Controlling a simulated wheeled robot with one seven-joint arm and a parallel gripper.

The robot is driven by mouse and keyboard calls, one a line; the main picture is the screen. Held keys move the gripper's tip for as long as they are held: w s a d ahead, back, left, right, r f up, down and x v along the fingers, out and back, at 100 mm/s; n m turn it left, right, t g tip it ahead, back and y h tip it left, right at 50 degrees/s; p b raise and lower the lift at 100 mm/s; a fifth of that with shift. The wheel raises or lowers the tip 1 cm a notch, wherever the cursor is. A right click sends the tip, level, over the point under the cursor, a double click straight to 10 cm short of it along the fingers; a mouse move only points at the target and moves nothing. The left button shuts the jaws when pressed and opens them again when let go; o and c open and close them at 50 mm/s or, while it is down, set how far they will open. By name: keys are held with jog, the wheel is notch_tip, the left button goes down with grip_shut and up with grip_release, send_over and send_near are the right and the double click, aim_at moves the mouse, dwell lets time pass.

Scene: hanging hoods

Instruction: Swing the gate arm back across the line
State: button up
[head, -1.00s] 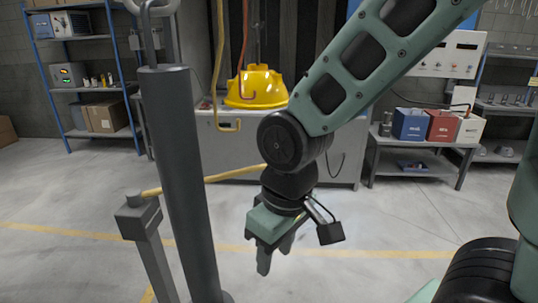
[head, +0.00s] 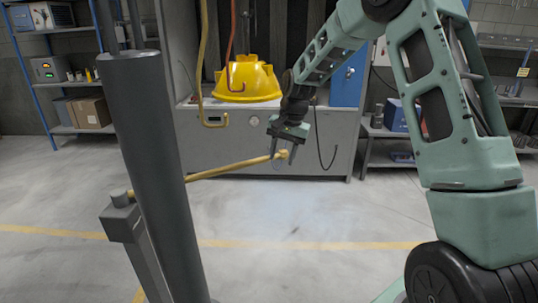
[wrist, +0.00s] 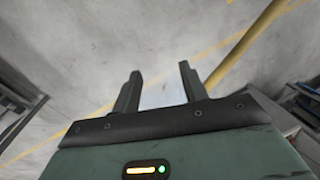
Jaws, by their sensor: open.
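The gate arm is a yellow bar (head: 225,170) that runs from a grey post (head: 120,222) at the left, behind a dark column, rightward to a knobbed end (head: 283,154). My gripper (head: 284,153) is open, pointing down at the bar's far end in the head view. The wrist view shows its two fingers (wrist: 160,84) apart with only floor between them. The yellow line (head: 300,244) on the floor lies in front of the bar.
A thick dark column (head: 155,165) stands close at the left and hides part of the bar. The floor in front is clear.

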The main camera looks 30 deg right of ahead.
jog(key=w+d+f+m+y, duration=0.1)
jog(key=w+d+m, duration=0.2)
jog(key=d, duration=0.3)
jog(key=w+d+f+m+t+y, duration=0.1)
jog(key=w+d+m, duration=0.15)
jog(key=d, duration=0.25)
jog(key=w+d+f+m+y, duration=0.1)
jog(key=w+d+m, duration=0.15)
jog(key=d, duration=0.35)
jog(key=p, duration=0.6)
send_over(268, 156)
jog(key=s+d, duration=0.1)
jog(key=d, duration=0.1)
jog(key=f, duration=0.2)
jog(key=a+f, duration=0.1)
jog(key=shift+w+a+f+m+p, duration=0.1)
jog(key=shift+w+f+m+p, duration=0.2)
jog(key=shift+f+m, duration=0.1)
jog(key=shift+w+a+f, duration=0.15)
jog(key=shift+a+f, duration=0.05)
jog(key=shift+f, duration=0.35)
grip_shut()
